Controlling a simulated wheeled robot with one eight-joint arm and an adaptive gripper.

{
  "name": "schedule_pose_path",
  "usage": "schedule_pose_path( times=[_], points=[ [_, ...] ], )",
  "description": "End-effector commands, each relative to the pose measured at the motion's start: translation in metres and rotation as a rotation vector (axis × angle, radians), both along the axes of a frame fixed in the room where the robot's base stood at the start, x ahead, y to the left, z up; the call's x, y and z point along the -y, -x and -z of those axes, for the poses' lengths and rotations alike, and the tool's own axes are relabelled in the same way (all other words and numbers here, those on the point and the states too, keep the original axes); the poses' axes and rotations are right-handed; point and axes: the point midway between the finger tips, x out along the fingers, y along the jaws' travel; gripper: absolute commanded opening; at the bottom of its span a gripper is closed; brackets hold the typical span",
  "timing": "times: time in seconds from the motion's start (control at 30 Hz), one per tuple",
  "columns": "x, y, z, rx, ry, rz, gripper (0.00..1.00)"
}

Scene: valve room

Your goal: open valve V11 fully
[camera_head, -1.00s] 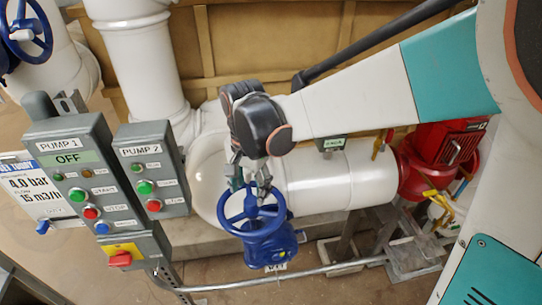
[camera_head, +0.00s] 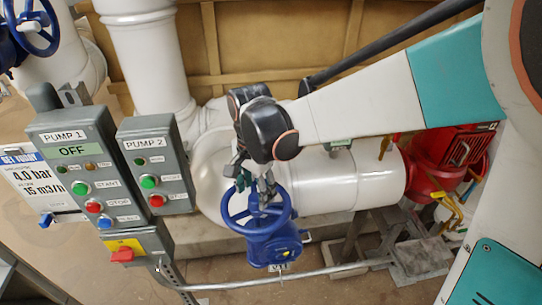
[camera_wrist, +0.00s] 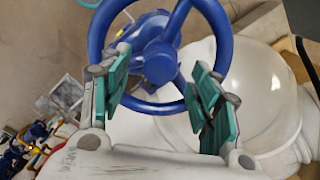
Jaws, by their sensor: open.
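The blue handwheel valve (camera_head: 270,246) sits low at the centre of the head view, below the white pipe. A small tag (camera_head: 279,267) under it seems to read V11. My gripper (camera_head: 254,190) is just above the handwheel (camera_head: 284,213), with its fingers pointing down at it. In the wrist view my gripper (camera_wrist: 161,62) is open. Its two green-padded fingers stand apart, with the wheel's hub and spokes (camera_wrist: 157,60) seen between them. I cannot tell whether a finger touches the wheel. My gripper hides part of the wheel's far rim in the head view.
Grey control boxes for PUMP 1 (camera_head: 80,165) and PUMP 2 (camera_head: 153,160) stand at the left. A metal rail (camera_head: 300,278) runs in front of the valve. A red pump (camera_head: 440,160) is at the right. Another blue handwheel (camera_head: 38,35) is at the upper left.

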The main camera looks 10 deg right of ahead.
Motion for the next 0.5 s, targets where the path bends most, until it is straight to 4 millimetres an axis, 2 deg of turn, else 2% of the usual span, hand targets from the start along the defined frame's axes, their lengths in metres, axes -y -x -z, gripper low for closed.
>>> schedule_pose_path(
  times=[0.5],
  points=[
    [0.0, 0.001, 0.04, 0.0, 0.0, 0.0, 0.57]
  ],
)
